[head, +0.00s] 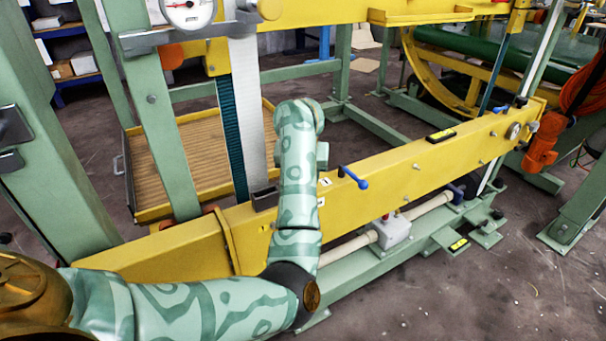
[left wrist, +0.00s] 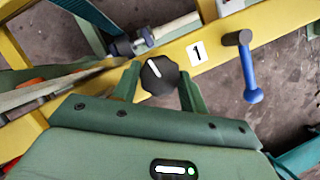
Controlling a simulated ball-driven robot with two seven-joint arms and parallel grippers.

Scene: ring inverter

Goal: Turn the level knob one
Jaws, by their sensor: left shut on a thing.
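The black level knob (left wrist: 158,76) with a white pointer line sits on the yellow beam, beside a white label (left wrist: 196,53) marked 1. The pointer line tilts up and to the left in the left wrist view. My left gripper (left wrist: 158,84) has its two green fingers on either side of the knob and is shut on it. In the head view my left arm hides the knob and the gripper; the label (head: 326,182) shows just right of the arm. My right gripper is in neither view.
A blue-handled lever (left wrist: 248,75) stands out from the beam close to the label; it also shows in the head view (head: 353,178). The long yellow beam (head: 400,180) runs toward the back right. A grey box (head: 392,230) and pipe lie below it.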

